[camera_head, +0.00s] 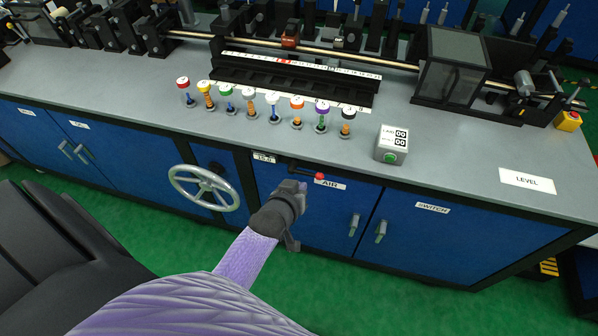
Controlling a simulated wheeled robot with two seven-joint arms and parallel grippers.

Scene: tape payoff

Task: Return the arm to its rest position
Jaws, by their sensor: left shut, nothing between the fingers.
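My left arm comes in from the lower left in a purple sleeve and ends in my dark left gripper (298,188). The gripper is shut and empty. It is in front of the blue cabinet, below the bench top's front edge. A lever with a red knob (319,176) is just above and to the right of its tip; a small gap shows between knob and gripper. My right gripper is not in view.
A grey handwheel (204,188) stands out from the cabinet front, left of the gripper. Cabinet handles (354,224) are to its right. The bench top (440,160) carries several colored-cap knobs (272,98) and a counter box (391,144). Green floor (350,290) is clear below.

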